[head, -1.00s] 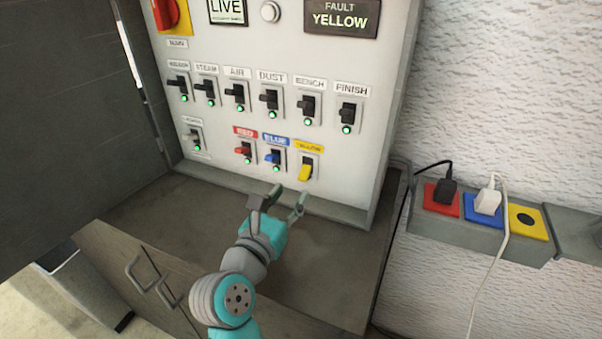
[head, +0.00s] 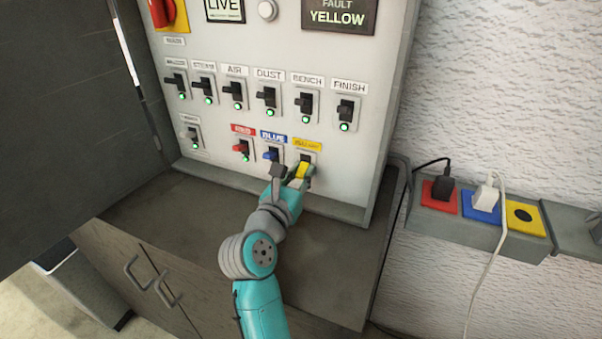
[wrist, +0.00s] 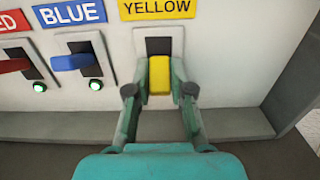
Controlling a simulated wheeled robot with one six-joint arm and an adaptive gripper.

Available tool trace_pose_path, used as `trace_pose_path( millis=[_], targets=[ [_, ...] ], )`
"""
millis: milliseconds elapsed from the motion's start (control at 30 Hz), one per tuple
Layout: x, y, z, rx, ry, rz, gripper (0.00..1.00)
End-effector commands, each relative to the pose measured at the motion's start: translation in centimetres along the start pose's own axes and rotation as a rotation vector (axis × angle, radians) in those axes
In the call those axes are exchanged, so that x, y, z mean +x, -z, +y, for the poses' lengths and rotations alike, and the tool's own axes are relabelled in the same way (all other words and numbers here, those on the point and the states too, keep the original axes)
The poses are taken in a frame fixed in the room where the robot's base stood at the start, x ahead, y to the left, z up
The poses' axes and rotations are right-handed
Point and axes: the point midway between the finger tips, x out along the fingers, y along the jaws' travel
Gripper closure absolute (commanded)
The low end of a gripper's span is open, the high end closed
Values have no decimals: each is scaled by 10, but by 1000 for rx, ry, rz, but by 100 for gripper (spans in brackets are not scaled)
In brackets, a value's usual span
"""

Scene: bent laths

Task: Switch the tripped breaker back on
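The yellow breaker lever (head: 303,170) sits under the YELLOW label on the panel, and its handle points down. It also shows in the wrist view (wrist: 159,76), below a dark slot. My gripper (head: 291,174) is at the lever, with one finger on each side of it. The area just below the lever is partly hidden by my gripper, and no green light shows there. The fault display (head: 339,16) reads FAULT YELLOW.
The blue breaker (head: 271,155) and red breaker (head: 241,147) are close on the left, each with a green light. A row of black breakers is above. A ledge (head: 300,201) runs below the panel. An open cabinet door (head: 60,120) stands at left.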

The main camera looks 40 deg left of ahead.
Motion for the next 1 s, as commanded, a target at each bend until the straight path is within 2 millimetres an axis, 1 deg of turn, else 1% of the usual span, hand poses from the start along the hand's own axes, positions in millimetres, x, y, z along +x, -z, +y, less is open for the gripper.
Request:
trace_pose_path(
  millis=[267, 467, 667, 1000],
  targets=[
    [0, 0, 0, 1, 0, 3, 100],
    [-1, -3, 0, 3, 0, 53, 100],
    [-1, -8, 0, 4, -1, 174, 100],
    [-1, -16, 0, 2, 0, 430, 100]
  ],
)
